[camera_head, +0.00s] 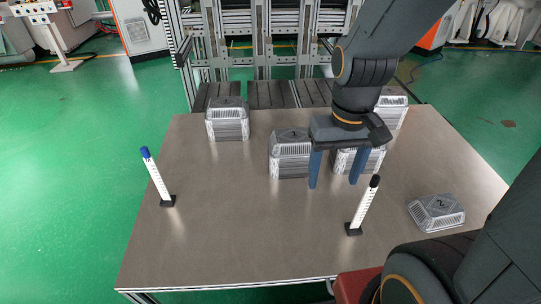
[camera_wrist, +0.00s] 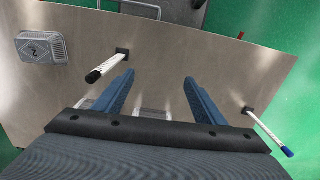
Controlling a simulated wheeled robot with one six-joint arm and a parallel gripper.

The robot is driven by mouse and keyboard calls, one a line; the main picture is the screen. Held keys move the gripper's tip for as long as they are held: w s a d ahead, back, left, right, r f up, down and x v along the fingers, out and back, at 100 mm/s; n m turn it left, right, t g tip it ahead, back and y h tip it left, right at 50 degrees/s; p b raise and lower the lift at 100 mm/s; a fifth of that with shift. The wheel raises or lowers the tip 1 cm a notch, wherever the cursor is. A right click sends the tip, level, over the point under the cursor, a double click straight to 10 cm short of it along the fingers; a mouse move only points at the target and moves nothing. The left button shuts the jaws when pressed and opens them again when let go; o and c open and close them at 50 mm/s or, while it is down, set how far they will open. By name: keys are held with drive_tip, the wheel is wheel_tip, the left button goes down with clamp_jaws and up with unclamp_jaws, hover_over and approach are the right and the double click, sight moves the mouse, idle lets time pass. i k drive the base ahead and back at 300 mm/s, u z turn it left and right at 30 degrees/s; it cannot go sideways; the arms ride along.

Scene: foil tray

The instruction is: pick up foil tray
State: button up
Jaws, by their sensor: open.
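A single silver foil tray (camera_head: 437,212) lies upside down on the right part of the table, a dark mark on its top. It also shows at the upper left of the wrist view (camera_wrist: 42,48). Several taller foil tray stacks stand toward the back: one at back left (camera_head: 227,122), one in the middle (camera_head: 289,158), one partly behind my gripper (camera_head: 372,163) and one at back right (camera_head: 393,110). My gripper (camera_head: 334,185) points down with its blue fingers apart and nothing held. In the wrist view (camera_wrist: 158,77), a pale ribbed edge, partly hidden, shows between the finger bases.
The brown table (camera_head: 240,235) is clear at front centre. An upright white stick with a blue top (camera_head: 155,178) stands at left. A black-topped one (camera_head: 364,208) stands between my gripper and the single tray. A metal frame (camera_head: 262,60) stands behind the table.

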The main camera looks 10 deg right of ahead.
sight(433, 213)
drive_tip(key=u, duration=0.05)
drive_tip(key=k, duration=0.95)
drive_tip(key=z, duration=0.75)
drive_tip(key=i, duration=1)
drive_tip(key=z, duration=0.05)
